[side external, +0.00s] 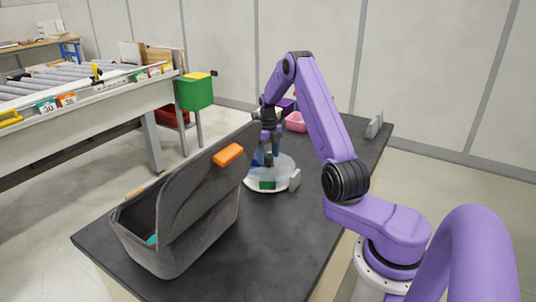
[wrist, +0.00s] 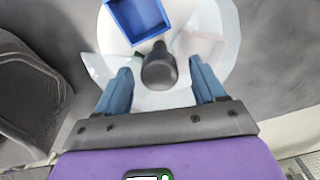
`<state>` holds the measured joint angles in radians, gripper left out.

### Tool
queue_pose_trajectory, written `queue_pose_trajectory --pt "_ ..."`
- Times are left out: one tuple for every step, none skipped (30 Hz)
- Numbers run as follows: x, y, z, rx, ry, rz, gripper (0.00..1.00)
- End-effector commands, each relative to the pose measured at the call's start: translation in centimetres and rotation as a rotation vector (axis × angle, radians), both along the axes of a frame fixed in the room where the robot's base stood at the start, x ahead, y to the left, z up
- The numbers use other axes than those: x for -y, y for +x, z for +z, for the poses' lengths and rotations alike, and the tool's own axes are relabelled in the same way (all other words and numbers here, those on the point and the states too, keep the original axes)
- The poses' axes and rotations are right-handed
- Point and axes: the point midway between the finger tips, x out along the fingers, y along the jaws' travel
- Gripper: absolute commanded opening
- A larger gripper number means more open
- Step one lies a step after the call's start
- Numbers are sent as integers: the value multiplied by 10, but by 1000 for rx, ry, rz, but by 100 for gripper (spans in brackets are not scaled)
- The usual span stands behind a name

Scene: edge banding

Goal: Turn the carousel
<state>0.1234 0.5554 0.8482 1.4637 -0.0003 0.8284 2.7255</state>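The carousel (side external: 283,168) is a round, pale disc on the dark table, below my gripper in the side external view. In the wrist view the white disc (wrist: 222,30) fills the upper middle. A black knob (wrist: 160,70) stands up from it, between my fingers. A blue square tray (wrist: 118,28) sits on the disc beyond the knob. A green block (side external: 267,185) shows at the disc's near edge. My gripper (wrist: 160,75) is open, with its two blue fingers apart on either side of the knob. Gaps show between the knob and both fingers. It points down over the disc (side external: 266,158).
An open grey bin (side external: 170,232) with an orange handle stands at the near left of the table (side external: 285,235). A pink bowl (side external: 296,122) lies behind the carousel. A small grey stand (side external: 374,125) is at the far right. The table's middle front is clear.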

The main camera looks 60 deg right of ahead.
Motion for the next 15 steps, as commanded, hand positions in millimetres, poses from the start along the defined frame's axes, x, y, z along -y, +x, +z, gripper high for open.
queue_pose_trajectory --pt "0 0 0 0 0 0 69" --pt "0 0 0 -1 0 0 69" --pt "0 0 0 -1 0 0 69" --pt "0 0 0 0 0 0 69" --pt "0 0 1 0 0 0 69" --pt "0 0 3 0 0 0 69" --pt "0 0 5 1 0 1 69" --pt "0 0 8 2 -1 1 69" --pt "0 1 13 3 -2 1 69" --pt "0 1 17 3 -2 1 69" --pt "0 1 22 4 -2 0 69" --pt "0 1 30 3 -3 0 69" --pt "0 1 35 4 -3 0 69" --pt "1 1 42 4 -3 0 69" --pt "1 1 50 5 -3 0 69"
